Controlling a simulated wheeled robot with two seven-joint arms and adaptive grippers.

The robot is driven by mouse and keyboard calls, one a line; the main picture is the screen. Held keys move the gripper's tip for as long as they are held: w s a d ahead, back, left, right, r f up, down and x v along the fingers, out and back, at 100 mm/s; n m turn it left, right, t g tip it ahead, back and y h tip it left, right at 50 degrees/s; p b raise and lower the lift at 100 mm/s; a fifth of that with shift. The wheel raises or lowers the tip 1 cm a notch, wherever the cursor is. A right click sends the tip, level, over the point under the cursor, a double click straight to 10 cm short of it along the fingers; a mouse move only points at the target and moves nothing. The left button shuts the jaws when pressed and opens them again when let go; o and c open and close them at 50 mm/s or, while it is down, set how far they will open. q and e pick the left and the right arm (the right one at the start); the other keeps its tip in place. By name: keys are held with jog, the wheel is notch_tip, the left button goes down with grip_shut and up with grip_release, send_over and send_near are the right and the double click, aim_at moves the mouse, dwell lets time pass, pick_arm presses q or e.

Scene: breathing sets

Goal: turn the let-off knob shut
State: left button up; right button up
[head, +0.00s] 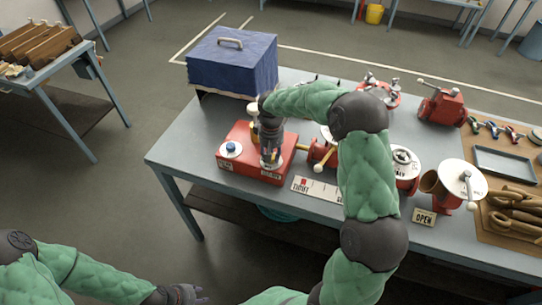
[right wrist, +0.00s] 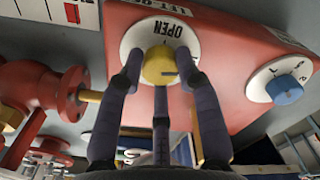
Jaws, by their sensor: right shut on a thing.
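The let-off knob (right wrist: 159,66) is yellow and sits on a round white dial marked OPEN (right wrist: 146,30), on the red box (head: 229,163). A short dark mark shows on the knob's right side in the right wrist view. The fingers of my right gripper (right wrist: 160,75) are shut around the knob.
A blue knob (head: 231,147) on its own dial is left of my right gripper on the same box. A red valve (head: 320,153) is to the right. A blue case (head: 232,62) stands behind. Red fittings and a tool board (head: 500,232) fill the table's right side.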

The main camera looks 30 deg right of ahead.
jog(key=shift+s+f+m, duration=0.1)
jog(key=shift+f+m, duration=0.05)
jog(key=shift+m, duration=0.85)
jog(key=shift+b, duration=0.3)
jog(key=o, duration=1.1)
jog(key=shift+o, duration=0.2)
jog(key=shift+r, duration=0.45)
notch_tip(320, 180, up, 11)
